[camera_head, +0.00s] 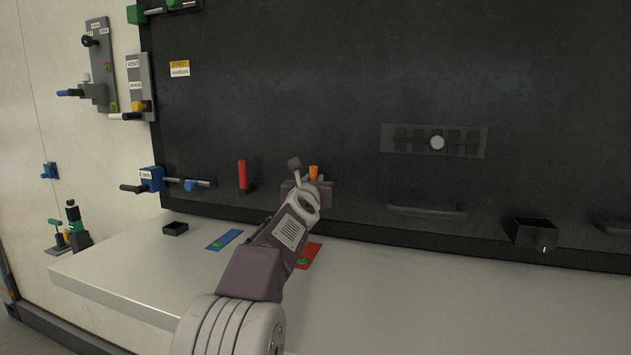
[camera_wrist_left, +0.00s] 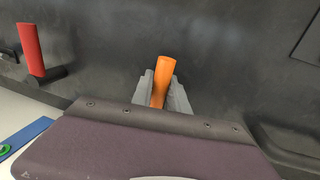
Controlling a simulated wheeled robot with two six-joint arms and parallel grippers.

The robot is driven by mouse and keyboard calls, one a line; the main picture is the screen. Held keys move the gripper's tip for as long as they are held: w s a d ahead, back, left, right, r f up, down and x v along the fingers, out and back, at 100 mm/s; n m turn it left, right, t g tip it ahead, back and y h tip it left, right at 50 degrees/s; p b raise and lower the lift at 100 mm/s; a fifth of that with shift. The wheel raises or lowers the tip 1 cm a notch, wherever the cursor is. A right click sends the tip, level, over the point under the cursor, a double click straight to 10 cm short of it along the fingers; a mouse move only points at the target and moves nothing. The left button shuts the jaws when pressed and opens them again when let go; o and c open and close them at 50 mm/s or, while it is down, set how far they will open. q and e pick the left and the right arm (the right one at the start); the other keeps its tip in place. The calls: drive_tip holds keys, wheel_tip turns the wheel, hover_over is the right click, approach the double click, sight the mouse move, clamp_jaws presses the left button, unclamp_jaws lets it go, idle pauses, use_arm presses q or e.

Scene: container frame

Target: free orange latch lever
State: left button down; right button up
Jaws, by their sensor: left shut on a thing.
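The orange latch lever (camera_head: 313,172) stands up at the lower part of the dark panel in the head view. In the left wrist view the orange lever (camera_wrist_left: 162,78) sits between the two grey fingers of my left gripper (camera_wrist_left: 161,93), which is shut on it. The lever's top sticks out above the fingers and its lower end is hidden. In the head view my left gripper (camera_head: 312,184) reaches the panel and partly covers the lever's base. My right gripper does not show in either view.
A red lever (camera_head: 242,175) is left of the orange one; it also shows in the left wrist view (camera_wrist_left: 32,50). A blue plate (camera_head: 224,240) and a red plate (camera_head: 313,252) lie on the light shelf (camera_head: 400,300). A black bin (camera_head: 533,230) is to the right.

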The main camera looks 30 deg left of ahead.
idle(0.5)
use_arm(q)
drive_tip(key=c, duration=1.3)
unclamp_jaws()
drive_tip(key=shift+a, duration=0.1)
drive_tip(key=b+v, duration=0.1)
drive_tip(key=v, duration=0.8)
drive_tip(key=shift+b, duration=0.35)
